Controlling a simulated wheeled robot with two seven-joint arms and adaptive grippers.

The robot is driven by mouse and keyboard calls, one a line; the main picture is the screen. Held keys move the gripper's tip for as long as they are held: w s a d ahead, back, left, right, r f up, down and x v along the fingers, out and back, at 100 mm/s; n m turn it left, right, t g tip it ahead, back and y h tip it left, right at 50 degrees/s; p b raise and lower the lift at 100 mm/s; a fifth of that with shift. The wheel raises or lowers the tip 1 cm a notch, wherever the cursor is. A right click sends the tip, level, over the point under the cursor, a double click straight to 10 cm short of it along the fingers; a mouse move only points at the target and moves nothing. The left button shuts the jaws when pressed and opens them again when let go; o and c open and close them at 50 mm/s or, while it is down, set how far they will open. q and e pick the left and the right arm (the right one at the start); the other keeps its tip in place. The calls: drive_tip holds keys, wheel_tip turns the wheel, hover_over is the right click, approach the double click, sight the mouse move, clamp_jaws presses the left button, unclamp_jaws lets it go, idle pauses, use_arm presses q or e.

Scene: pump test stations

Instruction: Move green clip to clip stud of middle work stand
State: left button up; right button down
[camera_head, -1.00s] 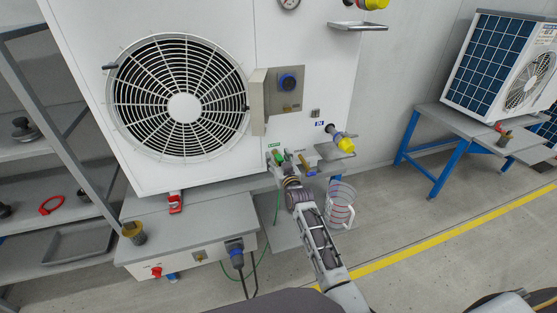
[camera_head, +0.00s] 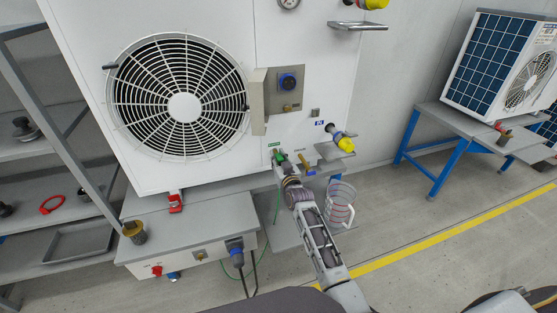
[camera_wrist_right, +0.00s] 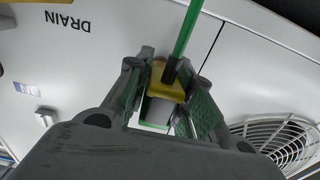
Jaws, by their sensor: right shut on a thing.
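My right gripper (camera_head: 280,158) reaches up to the lower right part of the white fan unit (camera_head: 230,60) on the near work stand (camera_head: 190,240). In the right wrist view the gripper (camera_wrist_right: 165,92) is shut on the green clip, whose yellow part (camera_wrist_right: 168,80) shows between the fingers. A green lead (camera_wrist_right: 187,35) with a black sleeve runs up from it. The fingers hide most of the clip, and I cannot make out a clip stud or whether the clip touches the panel. My left gripper is not in view.
A clear jug (camera_head: 340,203) stands right of my forearm. A yellow-capped valve (camera_head: 343,142) and small shelf (camera_head: 332,152) stick out near the gripper. Another stand (camera_head: 470,125) with a fan unit is at the right. A grey rack (camera_head: 50,160) is at the left.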

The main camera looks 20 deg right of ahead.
sight(280, 163)
drive_tip(key=shift+s+r+p, duration=0.1)
drive_tip(key=shift+s+p, duration=1.2)
drive_tip(key=shift+s, duration=0.25)
drive_tip(key=shift+s+d+p, duration=0.1)
drive_tip(key=shift+s+p, duration=0.9)
drive_tip(key=shift+s, duration=0.45)
